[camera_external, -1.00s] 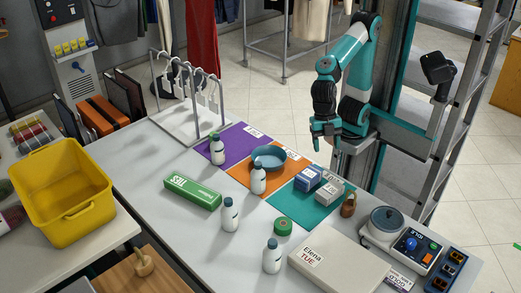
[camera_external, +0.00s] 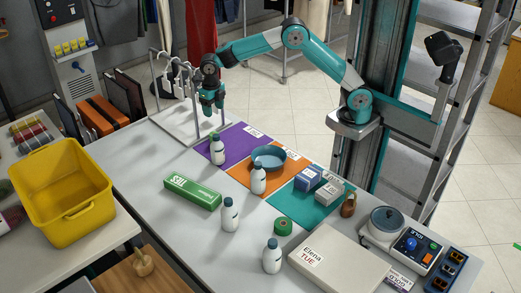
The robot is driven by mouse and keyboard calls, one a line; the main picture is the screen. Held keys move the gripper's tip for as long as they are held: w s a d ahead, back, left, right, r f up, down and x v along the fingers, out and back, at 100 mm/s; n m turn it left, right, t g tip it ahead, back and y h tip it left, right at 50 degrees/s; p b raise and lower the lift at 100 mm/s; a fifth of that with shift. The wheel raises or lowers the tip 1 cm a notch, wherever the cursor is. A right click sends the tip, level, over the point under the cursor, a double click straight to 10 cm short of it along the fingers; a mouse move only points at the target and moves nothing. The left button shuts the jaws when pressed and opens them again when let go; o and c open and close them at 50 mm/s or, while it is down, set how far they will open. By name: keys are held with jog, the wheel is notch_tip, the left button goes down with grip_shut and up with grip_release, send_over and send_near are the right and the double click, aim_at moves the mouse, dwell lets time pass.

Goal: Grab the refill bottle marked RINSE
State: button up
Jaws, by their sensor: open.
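Several similar white bottles with dark caps stand upright on the table; their labels are too small to read, so I cannot tell which is marked RINSE. One bottle (camera_external: 217,152) stands on the purple mat (camera_external: 238,139). Another bottle (camera_external: 258,180) stands on the orange mat (camera_external: 240,178) beside a blue bowl (camera_external: 269,153). A third bottle (camera_external: 230,217) stands on bare table right of the green box, and one more bottle (camera_external: 272,258) stands near the front edge. My gripper (camera_external: 210,112) is open and empty, pointing down above and slightly behind the purple-mat bottle, apart from it.
A hanger rack (camera_external: 157,92) stands close to my gripper on the left. A long green box (camera_external: 192,192), a green roll (camera_external: 283,227), small boxes on a teal mat (camera_external: 289,205), a flat garment box (camera_external: 338,266) and a device (camera_external: 392,230) occupy the table.

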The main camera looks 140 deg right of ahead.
jog(key=p, duration=0.1)
send_near(216, 136)
notch_tip(216, 136, down, 5)
jog(key=shift+f, duration=0.1)
jog(key=shift+s+d+f+p, duration=0.1)
jog(key=shift+f+p, duration=1.05)
jog(key=shift+f, duration=1.45)
grip_shut()
